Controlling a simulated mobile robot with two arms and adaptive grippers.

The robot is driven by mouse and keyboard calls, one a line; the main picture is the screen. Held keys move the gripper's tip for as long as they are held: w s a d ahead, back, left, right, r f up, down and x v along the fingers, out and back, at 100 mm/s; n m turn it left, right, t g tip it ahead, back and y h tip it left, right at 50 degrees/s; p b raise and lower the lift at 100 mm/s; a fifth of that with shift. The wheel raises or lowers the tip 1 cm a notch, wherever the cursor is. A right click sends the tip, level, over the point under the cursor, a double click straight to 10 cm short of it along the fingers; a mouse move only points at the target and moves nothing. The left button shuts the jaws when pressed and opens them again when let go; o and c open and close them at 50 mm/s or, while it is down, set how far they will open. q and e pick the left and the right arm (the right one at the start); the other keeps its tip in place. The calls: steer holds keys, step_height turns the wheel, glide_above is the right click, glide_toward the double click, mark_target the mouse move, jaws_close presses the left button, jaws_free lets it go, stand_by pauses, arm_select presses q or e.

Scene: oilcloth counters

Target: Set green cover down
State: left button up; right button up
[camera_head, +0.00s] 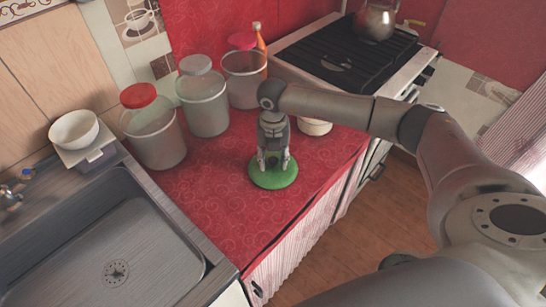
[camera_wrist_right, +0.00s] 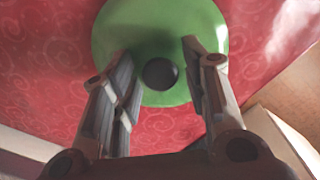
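The green cover (camera_head: 273,177) is a round disc on the red patterned counter, near its front edge. In the right wrist view the green cover (camera_wrist_right: 113,30) shows a dark round knob (camera_wrist_right: 160,73) at its middle. My right gripper (camera_head: 273,163) points down right over the cover. In the right wrist view its two fingers (camera_wrist_right: 155,75) stand apart on either side of the knob, with clear gaps to it. My left gripper is not in view.
A pale pot (camera_head: 315,127) is partly behind my arm. The sink (camera_head: 110,245) is left, the stove (camera_head: 345,55) at the back right.

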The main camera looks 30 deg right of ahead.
mark_target(273, 160)
steer(key=shift+r, duration=0.1)
steer(key=shift+r, duration=0.25)
step_height(273, 160, up, 12)
steer(key=b, duration=0.1)
steer(key=shift+f+b, duration=0.15)
steer(key=shift+b, duration=0.25)
stand_by(0.4)
